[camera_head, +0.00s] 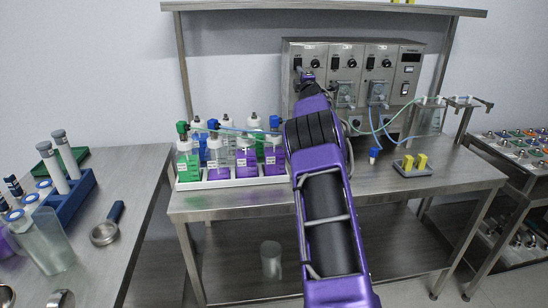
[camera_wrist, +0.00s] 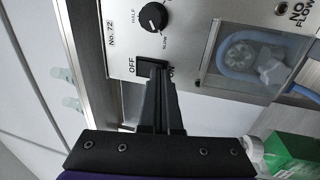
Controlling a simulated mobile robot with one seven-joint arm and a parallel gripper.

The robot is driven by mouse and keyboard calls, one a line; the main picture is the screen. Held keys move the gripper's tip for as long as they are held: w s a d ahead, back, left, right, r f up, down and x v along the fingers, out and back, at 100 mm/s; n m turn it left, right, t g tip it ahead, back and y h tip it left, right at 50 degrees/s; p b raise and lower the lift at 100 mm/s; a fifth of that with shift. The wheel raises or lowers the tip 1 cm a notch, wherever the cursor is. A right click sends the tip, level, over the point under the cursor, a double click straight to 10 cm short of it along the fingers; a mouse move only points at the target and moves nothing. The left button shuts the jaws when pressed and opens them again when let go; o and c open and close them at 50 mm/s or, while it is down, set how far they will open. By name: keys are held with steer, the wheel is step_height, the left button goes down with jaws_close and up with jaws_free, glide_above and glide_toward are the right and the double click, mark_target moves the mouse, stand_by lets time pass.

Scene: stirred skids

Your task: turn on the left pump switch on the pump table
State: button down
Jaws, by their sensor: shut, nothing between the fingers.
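The grey metal pump unit (camera_head: 352,60) stands on the pump table (camera_head: 405,185), with several switches and knobs on its front. My gripper (camera_head: 305,76) is raised to the left side of this unit. In the wrist view, my gripper (camera_wrist: 157,78) is shut and empty, its fingertips at the black left pump switch (camera_wrist: 150,62). The switch sits between the labels OFF and ON. The fingers cover much of it, so its position and any contact cannot be told. A black knob (camera_wrist: 153,16) marked HALF and SLOW is near it, and the panel reads No. 72.
A white tray (camera_head: 232,183) of green and purple bottles stands left of my arm on the pump table. Tubing runs from the pumps to a clear beaker (camera_head: 430,116) on the right. Yellow pieces in a grey holder (camera_head: 412,172) stand at the front right. A shelf (camera_head: 325,8) spans above.

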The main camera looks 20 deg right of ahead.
steer(key=shift+w, duration=0.3)
steer(key=shift+s+f, duration=0.1)
steer(key=shift+s, duration=0.1)
steer(key=shift+s+a+b, duration=0.15)
steer(key=shift+s+b, duration=0.4)
steer(key=shift+b, duration=0.55)
steer(key=shift+r, duration=0.25)
steer(key=shift+r+p, duration=0.65)
steer(key=shift+r, duration=0.75)
